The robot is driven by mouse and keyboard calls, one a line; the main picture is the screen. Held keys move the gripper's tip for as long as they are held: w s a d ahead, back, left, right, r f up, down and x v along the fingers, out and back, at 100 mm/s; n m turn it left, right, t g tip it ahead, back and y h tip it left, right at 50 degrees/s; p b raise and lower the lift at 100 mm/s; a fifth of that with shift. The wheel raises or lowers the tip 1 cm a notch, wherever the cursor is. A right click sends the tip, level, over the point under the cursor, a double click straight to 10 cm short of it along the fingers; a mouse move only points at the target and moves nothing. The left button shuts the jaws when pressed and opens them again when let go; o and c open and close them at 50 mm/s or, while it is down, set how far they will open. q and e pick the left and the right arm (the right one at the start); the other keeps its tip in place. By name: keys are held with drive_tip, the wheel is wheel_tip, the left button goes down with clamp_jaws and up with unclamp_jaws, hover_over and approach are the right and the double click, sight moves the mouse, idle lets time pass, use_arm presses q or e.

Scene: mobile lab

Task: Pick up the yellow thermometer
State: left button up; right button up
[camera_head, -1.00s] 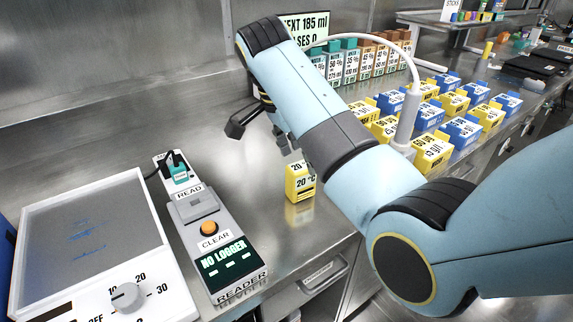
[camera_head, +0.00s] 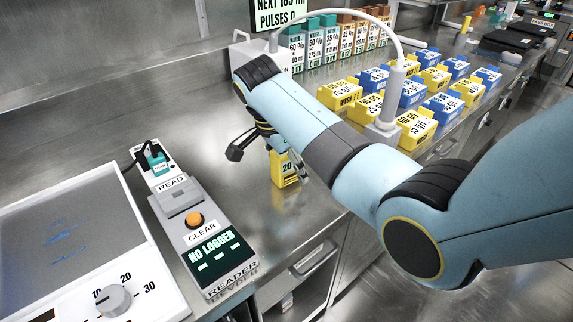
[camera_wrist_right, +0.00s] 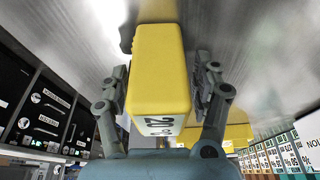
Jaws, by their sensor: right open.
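The yellow thermometer (camera_head: 283,172) is a small yellow block with a white label reading 20. It stands on the steel bench near its front edge, to the right of the reader. My right gripper (camera_head: 268,163) is around it, partly in front of its label. In the right wrist view the thermometer (camera_wrist_right: 160,75) fills the space between the two fingers of my right gripper (camera_wrist_right: 160,92). The fingers are open, with small gaps on both sides of the block. My left gripper is not in view.
The grey reader (camera_head: 206,240) and a white dial device (camera_head: 155,285) stand at the left. Several yellow and blue boxes (camera_head: 410,92) stand in rows at the right behind my arm. The bench (camera_head: 200,130) behind the reader is clear.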

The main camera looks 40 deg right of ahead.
drive_tip(key=shift+f, duration=0.1)
drive_tip(key=shift+c, duration=0.5)
drive_tip(key=c, duration=1.2)
